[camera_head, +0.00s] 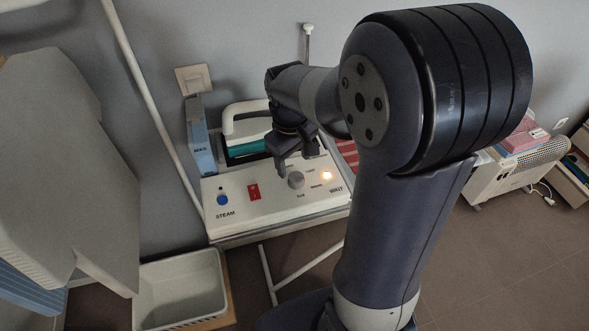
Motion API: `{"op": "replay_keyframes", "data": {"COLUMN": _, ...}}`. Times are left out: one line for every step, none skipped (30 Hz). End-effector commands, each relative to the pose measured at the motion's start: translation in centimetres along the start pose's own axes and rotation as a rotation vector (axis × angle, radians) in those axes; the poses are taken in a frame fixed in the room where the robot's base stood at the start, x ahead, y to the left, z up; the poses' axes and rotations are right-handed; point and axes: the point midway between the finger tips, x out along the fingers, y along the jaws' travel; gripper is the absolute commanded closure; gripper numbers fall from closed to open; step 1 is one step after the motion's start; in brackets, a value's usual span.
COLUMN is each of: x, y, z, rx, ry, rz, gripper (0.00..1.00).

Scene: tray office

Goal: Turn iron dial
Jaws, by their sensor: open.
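The iron station's white front panel (262,213) faces me, with the words STEAM and WAIT printed on it. The grey round dial (296,180) is on the panel, right of a red switch (254,192). The iron, with a white handle (246,107) and teal body (250,147), stands behind the panel. My gripper (281,170) is open, pointing down just above and left of the dial in the picture. I cannot tell whether it touches the dial.
A blue box (200,142) stands left of the iron, against the wall. A white pole (150,100) leans at the left. A pale bin (181,291) is on the floor below. A white heater (518,168) and red-pink boxes (524,136) are at the right.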

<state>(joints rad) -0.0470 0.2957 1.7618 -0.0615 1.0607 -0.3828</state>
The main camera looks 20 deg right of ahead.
Motion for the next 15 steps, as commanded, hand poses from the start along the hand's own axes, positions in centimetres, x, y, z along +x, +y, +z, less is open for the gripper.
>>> {"op": "replay_keyframes", "data": {"x": -1.1, "y": 0.0, "z": -0.1, "rx": 0.0, "ry": 0.005, "rz": 0.002, "gripper": 0.41}}
{"op": "replay_keyframes", "data": {"x": -1.7, "y": 0.0, "z": -0.1, "rx": 0.0, "ry": 0.005, "rz": 0.002, "gripper": 0.41}}
{"op": "replay_keyframes", "data": {"x": -2.4, "y": 0.0, "z": -0.1, "rx": 0.0, "ry": 0.005, "rz": 0.002, "gripper": 0.41}}
{"op": "replay_keyframes", "data": {"x": -2.9, "y": 0.0, "z": -0.1, "rx": 0.0, "ry": 0.004, "rz": 0.001, "gripper": 0.41}}
{"op": "replay_keyframes", "data": {"x": -3.3, "y": 0.0, "z": -0.1, "rx": 0.0, "ry": 0.003, "rz": 0.001, "gripper": 0.41}}
{"op": "replay_keyframes", "data": {"x": -3.8, "y": 0.0, "z": -0.1, "rx": 0.0, "ry": 0.003, "rz": 0.001, "gripper": 0.41}}
{"op": "replay_keyframes", "data": {"x": -4.1, "y": 0.0, "z": -0.1, "rx": 0.0, "ry": 0.003, "rz": 0.001, "gripper": 0.41}}
{"op": "replay_keyframes", "data": {"x": -4.4, "y": 0.0, "z": -0.1, "rx": 0.0, "ry": 0.003, "rz": 0.001, "gripper": 0.41}}
{"op": "replay_keyframes", "data": {"x": -4.6, "y": 0.0, "z": 0.0, "rx": 0.0, "ry": 0.001, "rz": 0.0, "gripper": 0.41}}
{"op": "replay_keyframes", "data": {"x": -4.8, "y": 0.0, "z": 0.0, "rx": 0.0, "ry": 0.001, "rz": 0.0, "gripper": 0.41}}
{"op": "replay_keyframes", "data": {"x": -4.9, "y": 0.0, "z": 0.0, "rx": 0.0, "ry": 0.0, "rz": 0.0, "gripper": 0.41}}
{"op": "replay_keyframes", "data": {"x": -5.0, "y": 0.0, "z": 0.0, "rx": 0.0, "ry": 0.0, "rz": 0.0, "gripper": 0.41}}
{"op": "replay_keyframes", "data": {"x": -5.0, "y": 0.0, "z": 0.0, "rx": 0.0, "ry": 0.0, "rz": 0.0, "gripper": 0.41}}
{"op": "replay_keyframes", "data": {"x": -5.1, "y": 0.0, "z": 0.0, "rx": 0.0, "ry": 0.0, "rz": 0.0, "gripper": 0.41}}
{"op": "replay_keyframes", "data": {"x": -5.1, "y": 0.0, "z": 0.0, "rx": 0.0, "ry": 0.0, "rz": 0.0, "gripper": 0.41}}
